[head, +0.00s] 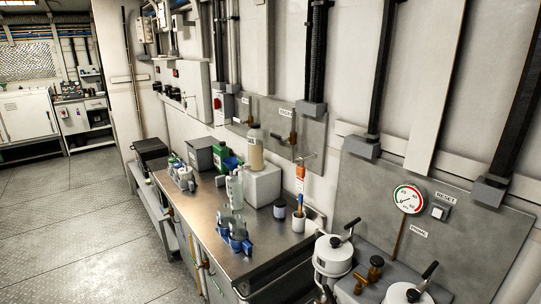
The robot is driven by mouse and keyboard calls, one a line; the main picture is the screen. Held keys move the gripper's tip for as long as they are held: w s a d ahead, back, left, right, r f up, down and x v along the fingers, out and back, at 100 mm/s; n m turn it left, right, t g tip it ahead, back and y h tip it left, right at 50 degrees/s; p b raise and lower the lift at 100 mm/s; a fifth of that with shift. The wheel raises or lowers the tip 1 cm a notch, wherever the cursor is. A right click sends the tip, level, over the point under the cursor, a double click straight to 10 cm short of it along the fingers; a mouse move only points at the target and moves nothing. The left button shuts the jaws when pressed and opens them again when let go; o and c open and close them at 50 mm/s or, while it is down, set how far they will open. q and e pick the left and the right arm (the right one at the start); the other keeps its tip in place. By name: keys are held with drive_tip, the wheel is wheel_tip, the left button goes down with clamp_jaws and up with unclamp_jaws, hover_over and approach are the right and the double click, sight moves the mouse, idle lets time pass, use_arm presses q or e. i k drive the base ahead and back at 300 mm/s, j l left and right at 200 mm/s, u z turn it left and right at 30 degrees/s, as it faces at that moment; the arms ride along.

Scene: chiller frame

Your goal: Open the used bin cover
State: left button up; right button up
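No label that reads as the used bin can be made out, so I cannot tell for certain which container it is. A grey box-shaped container (199,154) with a flat top stands at the back of the steel counter (215,205); its top looks closed. A green container (221,154) stands just right of it. A dark, flat-topped box (151,149) sits at the counter's far left end, and its top also looks closed. Neither of my grippers shows in the head view.
A bottle with tan contents (256,150) stands on a white block (263,186). Clear bottles (234,188) and blue-based items (234,236) stand nearer. White lidded pots (333,256) and a gauge (408,198) are at the right. The floor (75,220) at left is clear.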

sight(201, 143)
drive_tip(key=i+j+z, duration=0.2)
drive_tip(key=z, duration=0.15)
drive_tip(key=i+j+z, duration=0.15)
drive_tip(key=j+z, duration=0.15)
drive_tip(key=i+j+z, duration=0.1)
drive_tip(key=j+z, duration=0.25)
drive_tip(key=i+j+z, duration=0.15)
drive_tip(key=j, duration=0.6)
drive_tip(key=i+j+z, duration=0.1)
drive_tip(key=j, duration=0.7)
drive_tip(key=i+j+z, duration=0.15)
drive_tip(key=j, duration=0.65)
drive_tip(key=j+z, duration=0.1)
drive_tip(key=j, duration=0.7)
drive_tip(key=i, duration=0.05)
